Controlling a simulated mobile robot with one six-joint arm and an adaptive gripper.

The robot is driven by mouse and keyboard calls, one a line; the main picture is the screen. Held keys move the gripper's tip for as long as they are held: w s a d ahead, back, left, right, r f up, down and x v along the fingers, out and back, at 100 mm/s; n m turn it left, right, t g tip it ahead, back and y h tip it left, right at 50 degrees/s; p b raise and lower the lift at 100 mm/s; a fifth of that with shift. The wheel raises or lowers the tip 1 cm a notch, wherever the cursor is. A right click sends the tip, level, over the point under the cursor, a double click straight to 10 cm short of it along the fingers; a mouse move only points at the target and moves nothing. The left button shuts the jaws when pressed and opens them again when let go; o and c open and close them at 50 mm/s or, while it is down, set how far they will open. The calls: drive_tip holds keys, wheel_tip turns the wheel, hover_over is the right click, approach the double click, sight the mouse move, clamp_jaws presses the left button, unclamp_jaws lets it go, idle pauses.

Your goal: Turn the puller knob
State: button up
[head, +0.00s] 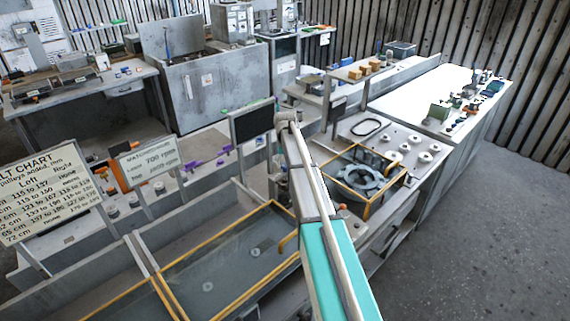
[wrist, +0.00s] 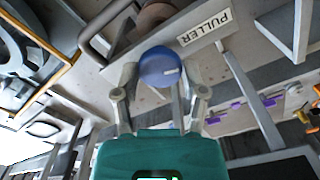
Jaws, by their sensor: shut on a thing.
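The puller knob (wrist: 160,66) is a round blue knob with a small pale mark, in the upper middle of the wrist view. My gripper (wrist: 160,78) has one finger on each side of it and is shut on it. A plate lettered PULLER (wrist: 205,28), upside down in this view, is just beyond the knob. The knob's stem and the finger contact are partly hidden. In the head view my arm crosses the middle, and I cannot make out the gripper or the knob there.
A bent grey bar (wrist: 92,38) and a brown round part (wrist: 153,14) are close to the knob. A yellow-edged bay (head: 408,180) holds a grey ring-shaped housing (head: 360,178). A dark screen (head: 252,121) and a shallow yellow-edged tray (head: 215,255) are left of my arm. Open floor lies right.

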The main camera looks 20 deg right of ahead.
drive_tip(key=m, duration=0.5)
idle(0.4)
drive_tip(key=o, duration=1.1)
drive_tip(key=shift+o, duration=0.2)
drive_tip(key=shift+n, duration=0.3)
